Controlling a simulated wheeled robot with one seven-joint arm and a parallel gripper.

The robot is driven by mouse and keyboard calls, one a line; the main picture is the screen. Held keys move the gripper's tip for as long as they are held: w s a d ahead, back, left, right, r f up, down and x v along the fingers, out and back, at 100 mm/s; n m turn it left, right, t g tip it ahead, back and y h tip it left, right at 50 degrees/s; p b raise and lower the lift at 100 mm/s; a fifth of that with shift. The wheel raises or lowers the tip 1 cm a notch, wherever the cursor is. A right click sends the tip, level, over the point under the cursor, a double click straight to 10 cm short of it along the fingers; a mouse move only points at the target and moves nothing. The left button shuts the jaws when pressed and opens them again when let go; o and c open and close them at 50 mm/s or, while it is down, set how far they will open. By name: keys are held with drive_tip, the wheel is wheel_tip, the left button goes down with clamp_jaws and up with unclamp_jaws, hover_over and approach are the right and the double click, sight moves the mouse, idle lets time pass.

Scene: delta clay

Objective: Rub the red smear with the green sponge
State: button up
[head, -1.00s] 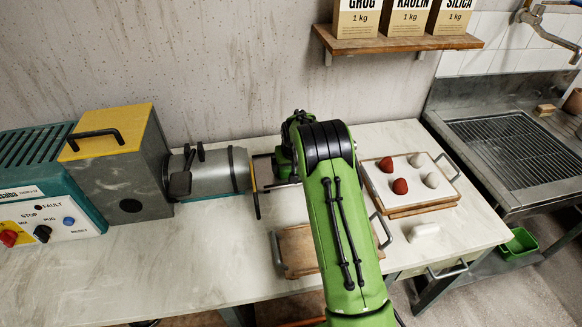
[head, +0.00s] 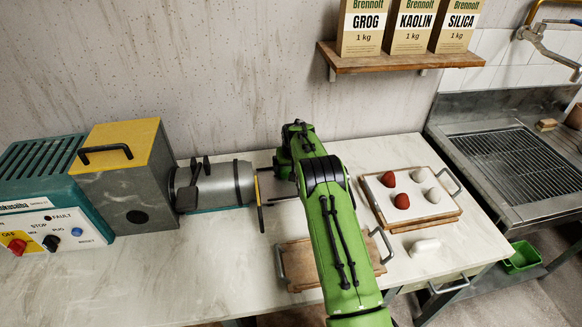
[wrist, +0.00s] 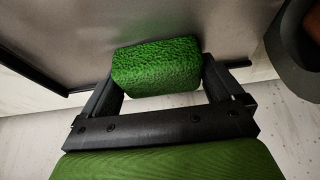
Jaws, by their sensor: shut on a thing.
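The green sponge (wrist: 157,67) is a rough, bright green block in the wrist view. My gripper (wrist: 157,80) is shut on it, with one dark finger at each side. A plain grey surface lies just beyond the sponge; I cannot tell whether they touch. In the head view my green arm reaches over the worktable toward the outlet end of the grey machine barrel (head: 222,184). There the arm hides the sponge. I see no red smear in either view.
A wooden board with handles (head: 296,262) lies under my arm. A tray (head: 428,210) with red and pale balls stands right of it, near a white object (head: 424,247). A sink (head: 515,165) is at the right. The table's front left (head: 150,275) is clear.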

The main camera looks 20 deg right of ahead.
drive_tip(key=shift+r+p, duration=1.75)
drive_tip(key=shift+r, duration=1.25)
wheel_tip(320, 180, up, 3)
drive_tip(key=shift+r+p, duration=0.15)
drive_tip(key=shift+p, duration=1)
drive_tip(key=shift+f, duration=0.2)
